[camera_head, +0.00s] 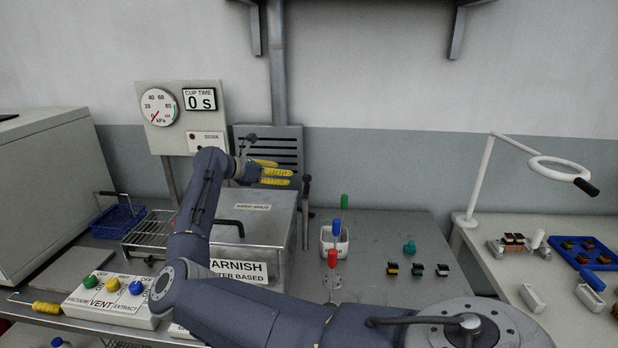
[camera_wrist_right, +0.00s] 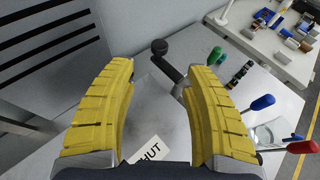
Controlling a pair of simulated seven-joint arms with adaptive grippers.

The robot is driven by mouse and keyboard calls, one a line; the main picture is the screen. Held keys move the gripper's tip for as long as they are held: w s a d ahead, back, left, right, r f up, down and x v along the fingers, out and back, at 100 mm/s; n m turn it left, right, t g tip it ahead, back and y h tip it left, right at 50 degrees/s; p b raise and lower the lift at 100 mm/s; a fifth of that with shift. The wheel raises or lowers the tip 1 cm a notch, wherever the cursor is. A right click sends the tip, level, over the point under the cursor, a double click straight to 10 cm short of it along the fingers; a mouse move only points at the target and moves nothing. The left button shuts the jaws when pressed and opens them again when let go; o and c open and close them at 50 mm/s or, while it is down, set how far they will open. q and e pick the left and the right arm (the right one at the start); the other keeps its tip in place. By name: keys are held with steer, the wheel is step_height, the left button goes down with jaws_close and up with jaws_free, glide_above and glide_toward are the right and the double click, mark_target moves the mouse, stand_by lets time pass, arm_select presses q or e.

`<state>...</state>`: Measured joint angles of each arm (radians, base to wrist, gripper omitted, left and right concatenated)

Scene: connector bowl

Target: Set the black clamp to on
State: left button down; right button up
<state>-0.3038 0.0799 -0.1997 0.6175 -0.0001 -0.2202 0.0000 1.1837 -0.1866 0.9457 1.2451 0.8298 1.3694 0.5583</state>
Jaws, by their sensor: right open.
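The black clamp (camera_head: 306,212) is an upright lever with a round knob, at the right side of the metal tank (camera_head: 285,215) marked VARNISH. In the right wrist view, the clamp's knob and arm (camera_wrist_right: 165,60) show ahead, between and beyond the fingertips. My right gripper (camera_head: 274,173) has yellow ribbed fingers. It is open and empty above the tank lid, left of the clamp, not touching it.
A control box (camera_head: 112,298) with coloured knobs stands front left. A gauge panel (camera_head: 182,118) and slatted vent (camera_head: 268,150) stand behind. Right of the clamp are a white holder (camera_head: 335,242), a red-handled tool (camera_head: 332,259) and small connectors (camera_head: 417,269). Some bench right of these is clear.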

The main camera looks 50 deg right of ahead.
mark_target(307, 176)
steer(key=x, duration=1.2)
steer(key=shift+d+f, duration=0.1)
steer(key=shift+d, duration=0.25)
steer(key=shift+c, duration=0.3)
jaws_close()
